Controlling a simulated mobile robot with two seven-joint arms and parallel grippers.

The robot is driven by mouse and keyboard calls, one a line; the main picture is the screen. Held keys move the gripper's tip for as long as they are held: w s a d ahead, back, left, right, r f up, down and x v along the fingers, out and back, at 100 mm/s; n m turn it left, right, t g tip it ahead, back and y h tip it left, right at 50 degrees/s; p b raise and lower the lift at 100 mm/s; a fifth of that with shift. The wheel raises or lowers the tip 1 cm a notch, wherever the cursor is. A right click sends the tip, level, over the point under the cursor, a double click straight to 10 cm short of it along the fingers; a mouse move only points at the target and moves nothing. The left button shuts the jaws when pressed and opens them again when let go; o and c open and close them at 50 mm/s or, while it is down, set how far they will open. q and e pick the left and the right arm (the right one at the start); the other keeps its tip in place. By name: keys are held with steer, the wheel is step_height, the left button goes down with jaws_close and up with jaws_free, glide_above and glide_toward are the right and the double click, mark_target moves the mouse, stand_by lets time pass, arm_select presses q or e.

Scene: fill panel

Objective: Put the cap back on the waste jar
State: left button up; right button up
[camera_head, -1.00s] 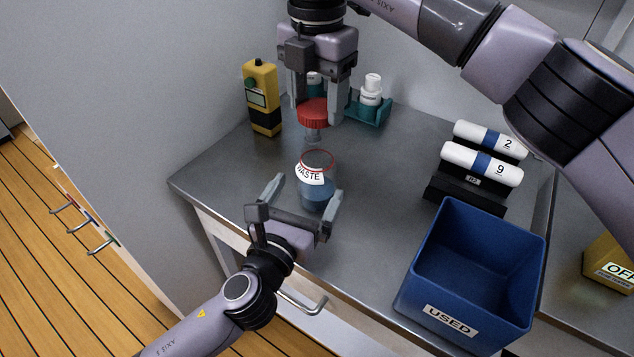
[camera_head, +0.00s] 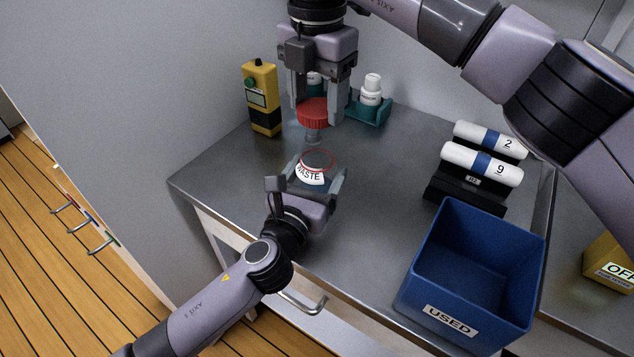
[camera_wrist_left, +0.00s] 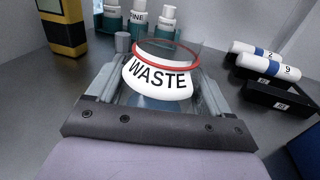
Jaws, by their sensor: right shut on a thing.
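The waste jar (camera_head: 312,172) stands upright on the grey bench, a clear jar with a white WASTE label and a red ring at its open mouth. It fills the middle of the left wrist view (camera_wrist_left: 158,76). My left gripper (camera_head: 313,179) is open, with one finger on each side of the jar; I cannot tell if the fingers touch it. My right gripper (camera_head: 316,115) is shut on the red cap (camera_head: 313,112) and holds it above the bench, behind the jar.
A yellow-black device (camera_head: 262,97) and a teal rack (camera_head: 368,112) with white bottles stand at the back. A black holder (camera_head: 462,193) with white rolls and a blue USED bin (camera_head: 470,270) are to the right. The bench left of the jar is clear.

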mark_target(317, 127)
arm_select(q)
steer(key=shift+c, duration=0.6)
arm_select(e)
steer(key=shift+f, duration=2.55)
steer(key=shift+f, duration=0.85)
steer(key=shift+f, duration=0.6)
